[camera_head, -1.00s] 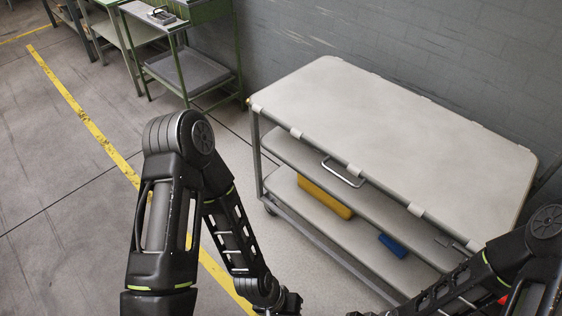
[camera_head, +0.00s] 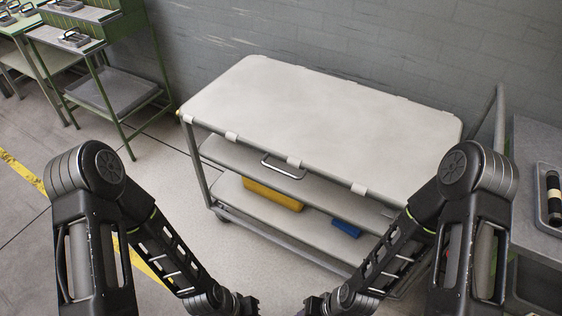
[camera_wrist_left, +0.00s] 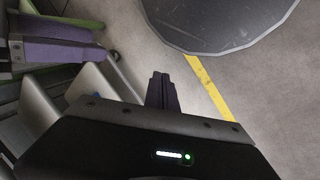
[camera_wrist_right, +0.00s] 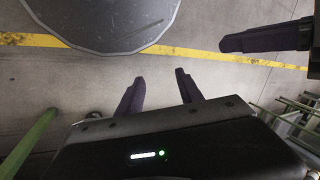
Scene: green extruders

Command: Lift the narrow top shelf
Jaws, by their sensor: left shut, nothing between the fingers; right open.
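A metal trolley stands ahead in the head view, with a pale top shelf (camera_head: 320,110), a grey middle shelf (camera_head: 240,159) and a lower shelf (camera_head: 230,187). The top shelf is flat and bare, with pale clips along its front edge. A metal handle (camera_head: 283,166) sits at the front, just below that edge. My left gripper (camera_wrist_left: 162,88) is shut and empty. My right gripper (camera_wrist_right: 160,85) is open and empty. Both are low in front of the trolley, apart from it, their fingers not clear in the head view.
A green workbench (camera_head: 85,45) stands back left. A grey table (camera_head: 540,215) with a tray is close to the trolley's right. A wall runs behind; floor is clear at left.

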